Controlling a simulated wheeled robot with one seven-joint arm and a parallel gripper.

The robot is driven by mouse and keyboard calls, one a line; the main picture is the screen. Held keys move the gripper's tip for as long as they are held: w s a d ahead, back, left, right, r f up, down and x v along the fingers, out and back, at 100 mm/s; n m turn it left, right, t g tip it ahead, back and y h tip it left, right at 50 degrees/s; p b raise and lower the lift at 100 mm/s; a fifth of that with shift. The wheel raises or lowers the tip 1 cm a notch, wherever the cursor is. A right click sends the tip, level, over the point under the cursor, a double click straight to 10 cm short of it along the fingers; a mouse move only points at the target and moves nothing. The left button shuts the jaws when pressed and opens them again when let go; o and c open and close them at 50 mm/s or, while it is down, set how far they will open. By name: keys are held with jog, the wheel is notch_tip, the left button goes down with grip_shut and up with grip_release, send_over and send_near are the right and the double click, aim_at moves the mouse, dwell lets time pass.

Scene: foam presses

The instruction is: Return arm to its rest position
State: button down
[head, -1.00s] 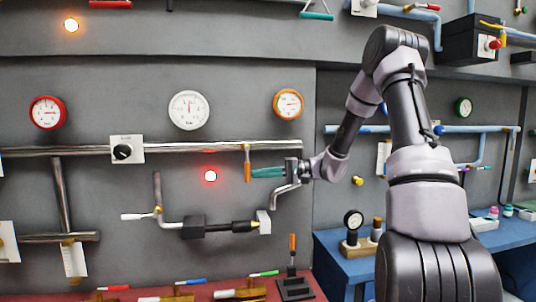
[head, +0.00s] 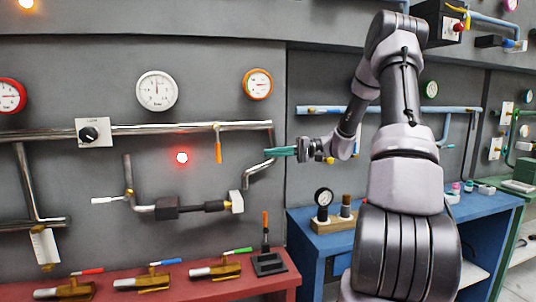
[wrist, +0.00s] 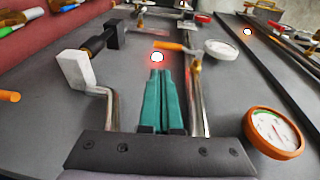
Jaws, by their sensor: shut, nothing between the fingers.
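My gripper (head: 268,152) has teal fingers that lie together, shut and empty. In the head view it is at the middle, in front of the grey wall panel (head: 90,85), pointing left, near the bend of the silver pipe. My arm is bent, rising on the right and coming down to the gripper. In the wrist view the gripper (wrist: 157,75) also shows with its fingers side by side, pointing at a glowing red lamp (wrist: 157,57). Nothing is between the fingers.
An orange-handled valve (head: 218,150) hangs from the silver pipe (head: 190,128) left of the fingers. Gauges line the wall above. A red bench (head: 270,282) with several valves stands below, and a blue bench (head: 306,250) with a small gauge stands lower right.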

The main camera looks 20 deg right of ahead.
jog(key=s+a+r+g+h, duration=0.1)
jog(key=s+a+r+h, duration=0.2)
jog(key=s, duration=0.4)
jog(key=s+a+r+g+h, duration=0.1)
jog(key=s+a+g+h, duration=0.15)
jog(key=s+h, duration=0.35)
jog(key=s+d+r+m+t+h, duration=0.1)
jog(key=s+d+r+t+h, duration=0.1)
jog(key=s, duration=0.5)
jog(key=s+d+r+m+t+h, duration=0.1)
jog(key=s+d+r+t+h, duration=0.1)
jog(key=s, duration=0.5)
notch_tip(320, 180, up, 3)
jog(key=t+h, duration=0.1)
jog(key=t, duration=0.2)
jog(key=shift+s+d+h, duration=0.25)
jog(key=shift+s+h, duration=0.05)
jog(key=shift+s, duration=0.05)
jog(key=shift+f+t, duration=0.1)
jog(key=shift+t, duration=0.15)
